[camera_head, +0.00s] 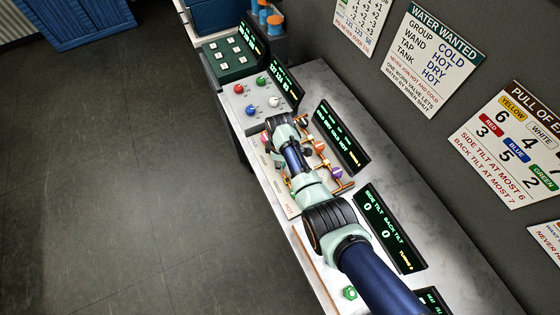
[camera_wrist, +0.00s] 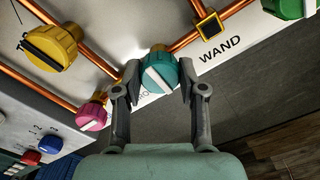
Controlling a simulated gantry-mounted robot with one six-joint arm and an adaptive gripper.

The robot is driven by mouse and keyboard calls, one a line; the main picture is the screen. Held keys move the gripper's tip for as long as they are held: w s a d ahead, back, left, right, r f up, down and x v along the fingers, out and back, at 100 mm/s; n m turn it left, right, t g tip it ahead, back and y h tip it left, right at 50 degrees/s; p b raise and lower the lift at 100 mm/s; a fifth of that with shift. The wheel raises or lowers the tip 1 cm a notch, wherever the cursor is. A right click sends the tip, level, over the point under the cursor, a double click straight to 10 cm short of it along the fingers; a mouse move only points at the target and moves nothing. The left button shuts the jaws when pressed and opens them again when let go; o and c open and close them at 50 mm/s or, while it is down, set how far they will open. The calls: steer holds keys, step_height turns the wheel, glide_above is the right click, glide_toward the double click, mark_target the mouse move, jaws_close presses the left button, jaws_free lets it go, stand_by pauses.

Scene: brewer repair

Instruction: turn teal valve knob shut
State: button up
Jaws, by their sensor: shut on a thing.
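The teal valve knob (camera_wrist: 160,75) sits on a copper pipe fitting at the centre of the wrist view. It has a white pointer bar that runs at a slant across its face. My gripper (camera_wrist: 159,84) has one finger on each side of the knob and is shut on it. In the head view my gripper (camera_head: 280,122) reaches over the pipe panel, and my arm hides the teal knob there. The label WAND is printed to the right of the knob in the wrist view.
A yellow knob (camera_wrist: 52,46), a pink knob (camera_wrist: 92,115) and a green knob (camera_wrist: 287,8) stand around it among copper pipes. In the head view a purple knob (camera_head: 336,172) and an orange knob (camera_head: 319,147) lie right of my arm, beside a dark display (camera_head: 341,135).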

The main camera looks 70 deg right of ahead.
steer(key=shift+n, duration=0.3)
steer(key=o, duration=1.1)
steer(key=shift+o, duration=0.2)
step_height(320, 180, up, 12)
